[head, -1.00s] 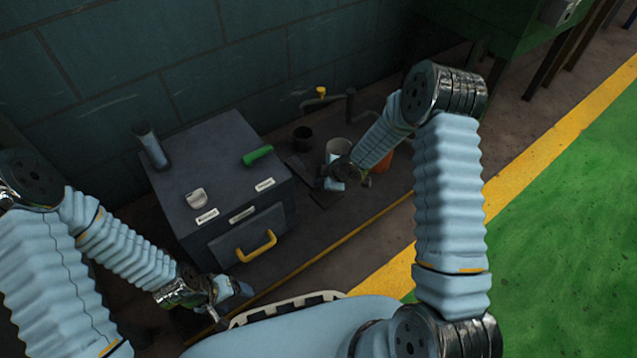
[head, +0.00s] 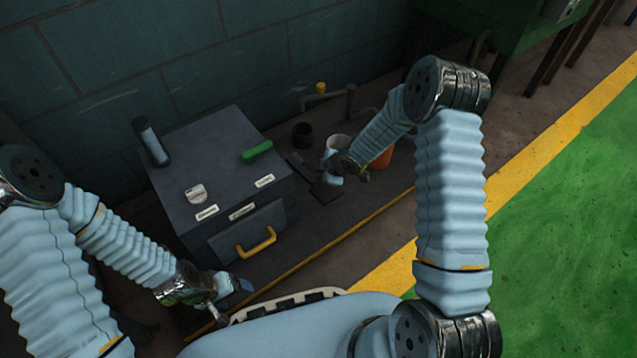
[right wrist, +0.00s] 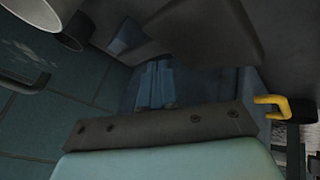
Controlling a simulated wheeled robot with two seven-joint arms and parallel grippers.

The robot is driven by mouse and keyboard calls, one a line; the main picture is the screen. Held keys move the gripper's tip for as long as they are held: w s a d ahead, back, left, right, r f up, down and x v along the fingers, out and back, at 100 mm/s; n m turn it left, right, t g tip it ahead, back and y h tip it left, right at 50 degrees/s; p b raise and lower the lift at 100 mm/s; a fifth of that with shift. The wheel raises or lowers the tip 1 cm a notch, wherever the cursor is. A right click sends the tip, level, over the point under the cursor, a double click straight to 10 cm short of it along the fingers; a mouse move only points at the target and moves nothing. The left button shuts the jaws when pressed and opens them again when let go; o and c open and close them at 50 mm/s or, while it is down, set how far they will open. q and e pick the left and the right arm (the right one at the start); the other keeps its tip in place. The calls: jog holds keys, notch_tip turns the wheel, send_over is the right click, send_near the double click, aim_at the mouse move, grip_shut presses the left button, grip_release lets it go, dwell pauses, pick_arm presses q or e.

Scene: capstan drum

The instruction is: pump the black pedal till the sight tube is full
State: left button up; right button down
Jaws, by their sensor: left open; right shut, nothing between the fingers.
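The black pedal (head: 326,193) is a dark flat plate low on the floor, beside the right side of the dark grey box (head: 215,165). My right gripper (head: 331,179) is shut and empty, just above or at the pedal's far edge; I cannot tell whether it touches. A short tube (head: 152,146) with a dark top and a pale blue-grey side leans at the box's back left and looks like the sight tube. Its fill level is too small to read. My left gripper (head: 236,284) is open and empty, low in front of the box.
The box carries a green handle (head: 257,152), a pale knob (head: 196,195) and a yellow front handle (head: 256,243), which the right wrist view (right wrist: 272,106) also shows. A black cup (head: 302,134), a white container (head: 338,143) and an orange object (head: 381,158) stand behind my right gripper.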

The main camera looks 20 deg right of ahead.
aim_at(323, 190)
jog(key=shift+s+d+f+b, duration=0.1)
jog(key=shift+s+f+b, duration=0.1)
jog(key=shift+f+b, duration=0.55)
jog(key=shift+s+f+b, duration=0.15)
jog(key=shift+f+b, duration=0.5)
jog(key=shift+f, duration=0.05)
dwell(1.2)
jog(key=shift+s+d+f+b, duration=0.15)
jog(key=shift+s+f+b, duration=0.1)
jog(key=shift+f, duration=0.55)
jog(key=shift+s+d+f+b, duration=0.1)
jog(key=shift+s+f+b, duration=0.15)
jog(key=shift+f, duration=0.5)
dwell(1.3)
jog(key=shift+r, duration=0.1)
jog(key=shift+w+a+r+p, duration=0.1)
jog(key=shift+w+r+p, duration=0.1)
jog(key=shift+r+p, duration=0.7)
jog(key=shift+w+r+p, duration=0.15)
jog(key=shift+r+p, duration=0.5)
jog(key=shift+r, duration=0.45)
jog(key=shift+w+a+r+p, duration=0.1)
jog(key=shift+w+r+p, duration=0.1)
jog(key=shift+r+p, duration=0.7)
jog(key=shift+w+r, duration=0.15)
jog(key=shift+r, duration=0.1)
jog(key=shift+a+r, duration=0.1)
